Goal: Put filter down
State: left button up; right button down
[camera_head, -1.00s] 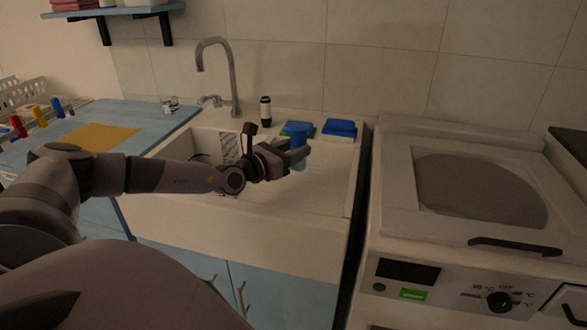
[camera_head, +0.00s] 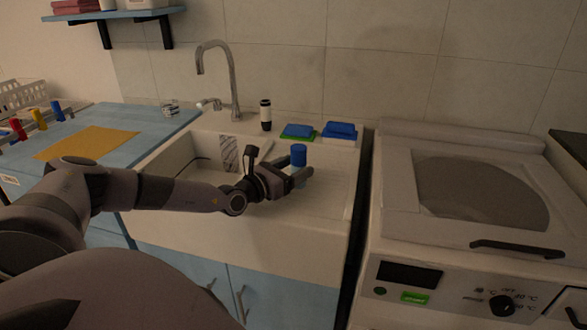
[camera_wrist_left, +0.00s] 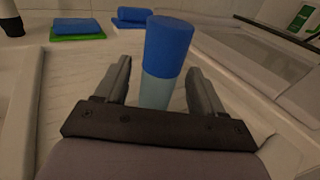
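The filter, a cylinder with a blue cap and a pale translucent body, shows upright at the sink's ribbed drainboard (camera_head: 325,190) in the head view (camera_head: 299,156) and in the wrist view (camera_wrist_left: 168,52). My left gripper (camera_head: 304,178) is around its lower body. In the left wrist view, my left gripper's fingers (camera_wrist_left: 160,82) stand apart on both sides of the filter, with a visible gap on the left and a narrow one on the right. The filter's bottom is hidden behind the gripper. My right gripper is not in view.
A blue sponge on a green pad (camera_head: 298,132) and another blue sponge (camera_head: 341,130) lie behind the filter. A black-and-white bottle (camera_head: 265,115) stands near the faucet (camera_head: 232,85). The basin is left, a white machine (camera_head: 470,200) right. The drainboard around the filter is clear.

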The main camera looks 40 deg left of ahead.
pick_arm(q)
jog(key=shift+r, duration=0.15)
jog(key=s, duration=0.6)
jog(key=s+b, duration=0.1)
jog(key=s, duration=0.5)
jog(key=shift+a+r, duration=0.1)
jog(key=shift+a, duration=0.1)
dwell(0.4)
